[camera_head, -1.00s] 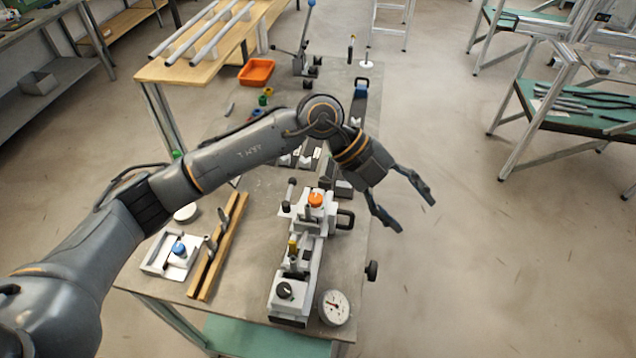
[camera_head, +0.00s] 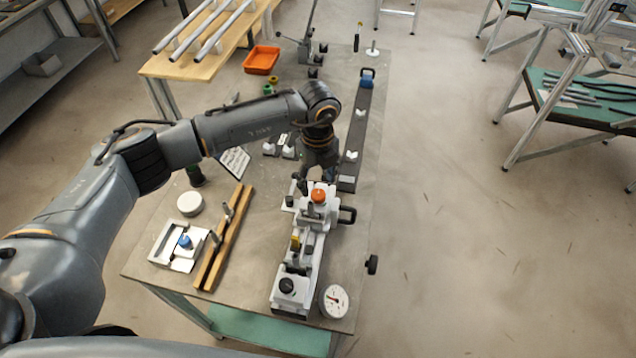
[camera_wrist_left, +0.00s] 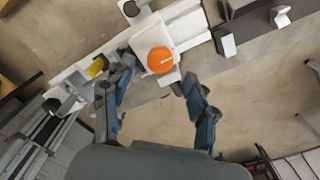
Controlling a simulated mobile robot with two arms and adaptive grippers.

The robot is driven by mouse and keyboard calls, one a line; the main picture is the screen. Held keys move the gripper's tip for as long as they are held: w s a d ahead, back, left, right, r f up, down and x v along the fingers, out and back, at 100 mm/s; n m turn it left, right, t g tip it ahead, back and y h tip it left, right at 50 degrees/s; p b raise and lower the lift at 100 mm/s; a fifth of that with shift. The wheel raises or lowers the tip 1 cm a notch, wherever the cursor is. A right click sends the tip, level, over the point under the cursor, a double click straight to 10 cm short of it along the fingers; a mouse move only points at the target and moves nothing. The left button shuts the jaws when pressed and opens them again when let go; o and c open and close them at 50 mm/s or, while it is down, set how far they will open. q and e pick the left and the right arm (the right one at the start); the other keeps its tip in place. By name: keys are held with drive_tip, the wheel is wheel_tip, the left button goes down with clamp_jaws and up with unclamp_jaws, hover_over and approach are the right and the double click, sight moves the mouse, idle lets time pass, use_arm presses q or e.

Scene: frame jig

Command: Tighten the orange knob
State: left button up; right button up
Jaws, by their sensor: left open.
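The orange knob (camera_head: 318,196) sits on top of the white and grey frame jig (camera_head: 309,222) at the middle of the bench. My left gripper (camera_head: 316,180) is just behind the knob in the head view, above the jig's far end, pointing down. In the left wrist view the round orange knob (camera_wrist_left: 160,59), with a pale line on its top, lies ahead of and between the two fingers of my left gripper (camera_wrist_left: 160,108). The fingers are spread apart and do not touch the knob. My right gripper is not in view.
A round dial gauge (camera_head: 334,301) stands at the jig's near end. Wooden bars (camera_head: 224,240) and a blue-knobbed fixture (camera_head: 178,246) lie to the left. An orange tray (camera_head: 261,60) stands at the back.

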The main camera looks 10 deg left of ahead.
sight(318, 194)
use_arm(q)
drive_tip(key=shift+d+f+p, duration=0.1)
drive_tip(key=shift+f+p, duration=0.35)
drive_tip(key=shift+f, duration=1.55)
drive_tip(key=c, duration=1.2)
